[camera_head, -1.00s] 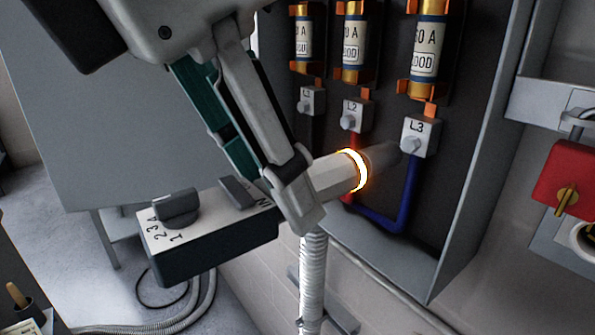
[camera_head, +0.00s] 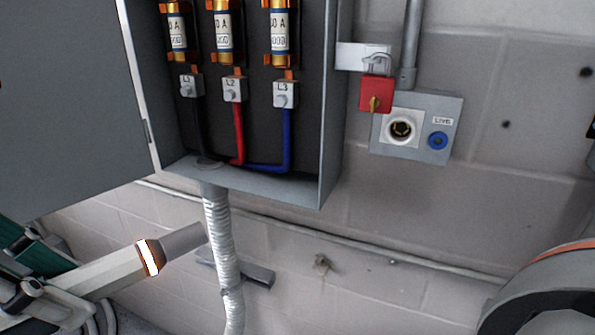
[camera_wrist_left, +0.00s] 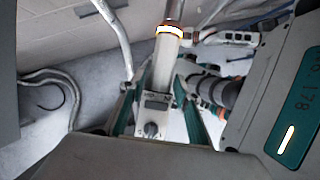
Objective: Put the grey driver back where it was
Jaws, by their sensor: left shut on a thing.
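The grey driver (camera_head: 110,271) is a pale grey tool with a glowing ring near its front and a darker grey nose. My left gripper (camera_head: 40,300) is shut on its body at the lower left of the head view and holds it in the air. The nose points right, close in the picture to the white corrugated conduit; I cannot tell whether they touch. In the left wrist view the driver (camera_wrist_left: 165,62) stands out between the fingers, its lit ring at the far end. I cannot make out the driver's resting place. My right gripper is not seen.
The open fuse cabinet (camera_head: 325,150) holds fuses and terminals L1, L2 and L3 with black, red and blue wires. The corrugated conduit (camera_head: 220,240) drops below it. A red lockout block (camera_head: 376,94) and grey socket box (camera_head: 437,110) are to its right. A large rounded object fills the lower right.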

